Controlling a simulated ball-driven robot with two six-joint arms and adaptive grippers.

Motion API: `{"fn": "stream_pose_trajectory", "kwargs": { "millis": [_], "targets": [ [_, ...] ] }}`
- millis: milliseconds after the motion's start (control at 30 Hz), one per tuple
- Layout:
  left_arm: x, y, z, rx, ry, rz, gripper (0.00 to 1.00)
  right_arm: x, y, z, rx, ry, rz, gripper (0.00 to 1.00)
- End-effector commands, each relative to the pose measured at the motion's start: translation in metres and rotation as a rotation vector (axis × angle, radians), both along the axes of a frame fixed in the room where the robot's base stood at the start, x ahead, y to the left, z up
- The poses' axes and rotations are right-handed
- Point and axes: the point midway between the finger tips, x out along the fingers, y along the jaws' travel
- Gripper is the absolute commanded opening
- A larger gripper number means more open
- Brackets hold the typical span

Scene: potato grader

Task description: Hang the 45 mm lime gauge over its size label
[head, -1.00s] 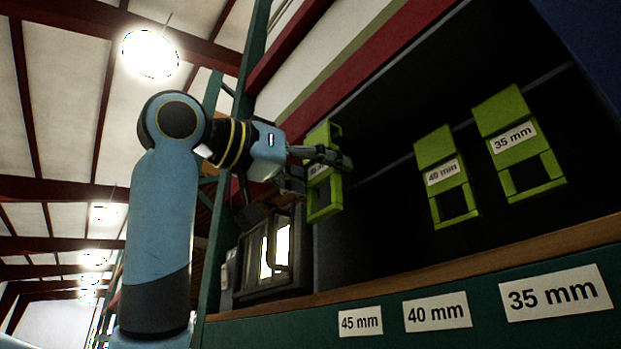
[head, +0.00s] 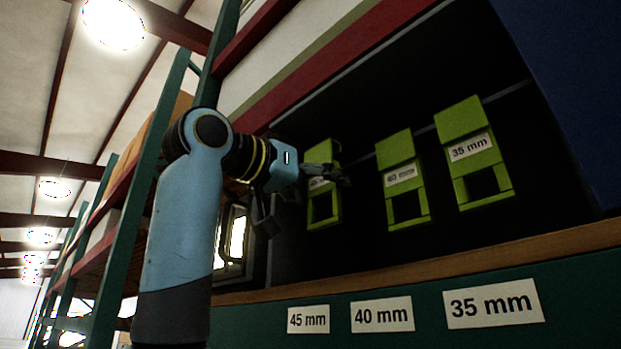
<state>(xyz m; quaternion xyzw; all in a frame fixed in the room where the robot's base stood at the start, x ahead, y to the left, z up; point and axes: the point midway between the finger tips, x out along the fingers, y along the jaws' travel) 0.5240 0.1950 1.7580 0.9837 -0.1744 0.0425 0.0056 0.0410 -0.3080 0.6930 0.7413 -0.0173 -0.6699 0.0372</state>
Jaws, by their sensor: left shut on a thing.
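The lime gauge (head: 322,154) in my left gripper (head: 330,177) is an upright frame with a square window in its lower part. The gripper is shut on it at mid-height, and the fingers partly cover its small white label. The gauge stands at the left of the lime row, above the white 45 mm label (head: 308,319) on the green shelf front. I cannot tell whether its top touches the rail behind. My right gripper is not in view.
A 40 mm lime gauge (head: 401,158) and a 35 mm lime gauge (head: 465,135) hang to the right, above the 40 mm label (head: 382,314) and 35 mm label (head: 493,303). A wooden ledge (head: 430,268) runs below. A lit boxy unit (head: 236,238) is behind my left arm.

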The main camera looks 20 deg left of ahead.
Motion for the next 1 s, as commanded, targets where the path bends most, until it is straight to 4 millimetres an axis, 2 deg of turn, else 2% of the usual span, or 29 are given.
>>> {"fn": "stream_pose_trajectory", "kwargs": {
  "millis": [500, 700, 1000],
  "targets": [
    [0.042, -0.016, -0.001, 0.000, 0.001, -0.002, 0.22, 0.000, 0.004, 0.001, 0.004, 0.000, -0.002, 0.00],
    [0.040, -0.015, -0.014, 0.000, 0.001, 0.000, 0.22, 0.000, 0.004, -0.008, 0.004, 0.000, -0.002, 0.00],
    [0.040, -0.015, -0.016, 0.000, 0.000, 0.000, 0.22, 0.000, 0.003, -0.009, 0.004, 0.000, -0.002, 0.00]
  ]
}}
